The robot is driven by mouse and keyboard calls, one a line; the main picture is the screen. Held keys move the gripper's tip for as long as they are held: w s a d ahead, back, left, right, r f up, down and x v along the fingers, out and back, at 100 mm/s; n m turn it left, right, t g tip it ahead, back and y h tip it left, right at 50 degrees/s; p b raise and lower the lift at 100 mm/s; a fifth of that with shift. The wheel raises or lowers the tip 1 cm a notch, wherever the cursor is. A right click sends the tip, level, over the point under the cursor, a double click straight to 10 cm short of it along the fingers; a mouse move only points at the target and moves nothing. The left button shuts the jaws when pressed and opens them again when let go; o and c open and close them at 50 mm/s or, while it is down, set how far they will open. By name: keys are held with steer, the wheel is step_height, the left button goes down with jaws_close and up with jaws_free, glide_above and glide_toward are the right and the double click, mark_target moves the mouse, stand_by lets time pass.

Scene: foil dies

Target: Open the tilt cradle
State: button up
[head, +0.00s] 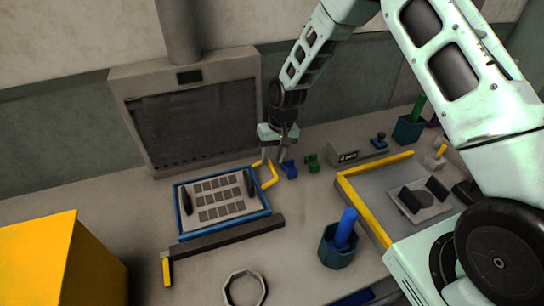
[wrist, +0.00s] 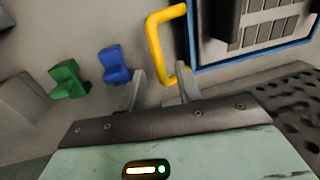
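A blue-framed panel (head: 180,213) with a grid of dark squares and two black grips lies on the bench; it looks like the tilt cradle. A yellow bent handle (head: 272,177) sticks out from its right side. My gripper (head: 276,160) is low over the bench beside the handle. In the wrist view, the fingers of my gripper (wrist: 161,84) are apart, and a corner of the yellow handle (wrist: 155,40) shows near the right fingertip. I cannot tell whether they touch. The panel's blue frame (wrist: 255,60) is at the upper right there.
A blue block (head: 290,169) and a green block (head: 312,162) stand close right of my gripper. A dark bar (head: 228,237) lies in front of the panel. A yellow-edged tray (head: 362,208), a blue-green cup (head: 337,250) and a yellow box (head: 60,260) stand around.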

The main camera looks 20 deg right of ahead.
steer(key=shift+a+f, duration=0.15)
steer(key=shift+f, duration=0.75)
jaws_close()
steer(key=shift+w, duration=0.1)
